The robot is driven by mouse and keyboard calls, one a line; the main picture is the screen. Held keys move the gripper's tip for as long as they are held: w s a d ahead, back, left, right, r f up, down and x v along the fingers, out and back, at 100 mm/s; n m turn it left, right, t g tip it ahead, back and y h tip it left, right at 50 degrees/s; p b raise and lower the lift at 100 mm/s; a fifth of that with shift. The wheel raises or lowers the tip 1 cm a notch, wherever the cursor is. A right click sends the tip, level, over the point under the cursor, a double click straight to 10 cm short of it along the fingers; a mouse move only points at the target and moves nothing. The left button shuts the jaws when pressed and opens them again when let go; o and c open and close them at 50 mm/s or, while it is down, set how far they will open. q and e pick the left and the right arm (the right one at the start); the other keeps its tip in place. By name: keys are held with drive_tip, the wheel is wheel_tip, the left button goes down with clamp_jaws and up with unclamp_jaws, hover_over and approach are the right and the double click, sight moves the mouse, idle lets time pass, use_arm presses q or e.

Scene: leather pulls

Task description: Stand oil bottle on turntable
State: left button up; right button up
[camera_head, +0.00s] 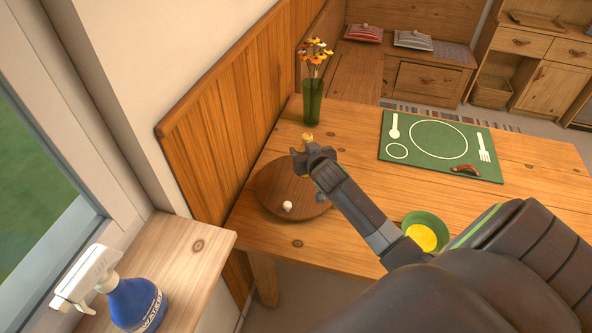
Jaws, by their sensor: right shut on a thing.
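The turntable (268,184) is a round dark wooden disc on the table, near the wall panel. My right gripper (309,155) reaches over its far right part and is shut on the oil bottle. Only the bottle's yellowish top (307,137) shows above the jaws. The gripper hides most of its body, so I cannot tell whether its base touches the turntable. My left gripper is not in view.
A small white item (287,206) sits at the turntable's near edge, and a bluish one (320,198) shows beside my arm. A green flower vase (312,100) stands behind. A green bowl (427,231) and green placemat (440,147) lie right. A spray bottle (135,303) stands front left.

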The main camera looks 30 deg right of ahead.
wheel_tip(320, 180, down, 2)
drive_tip(key=shift+s+f, duration=0.1)
wheel_tip(320, 180, down, 4)
drive_tip(key=shift+f, duration=0.1)
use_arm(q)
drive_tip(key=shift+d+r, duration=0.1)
use_arm(e)
drive_tip(key=shift+f, duration=0.2)
drive_tip(key=shift+f, duration=0.1)
drive_tip(key=o, duration=1.2)
drive_tip(key=shift+f, duration=0.1)
drive_tip(key=shift+r, duration=0.2)
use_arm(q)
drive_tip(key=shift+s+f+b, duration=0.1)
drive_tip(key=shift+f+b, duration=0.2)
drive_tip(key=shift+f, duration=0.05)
use_arm(e)
drive_tip(key=v, duration=1.2)
drive_tip(key=shift+f, duration=0.1)
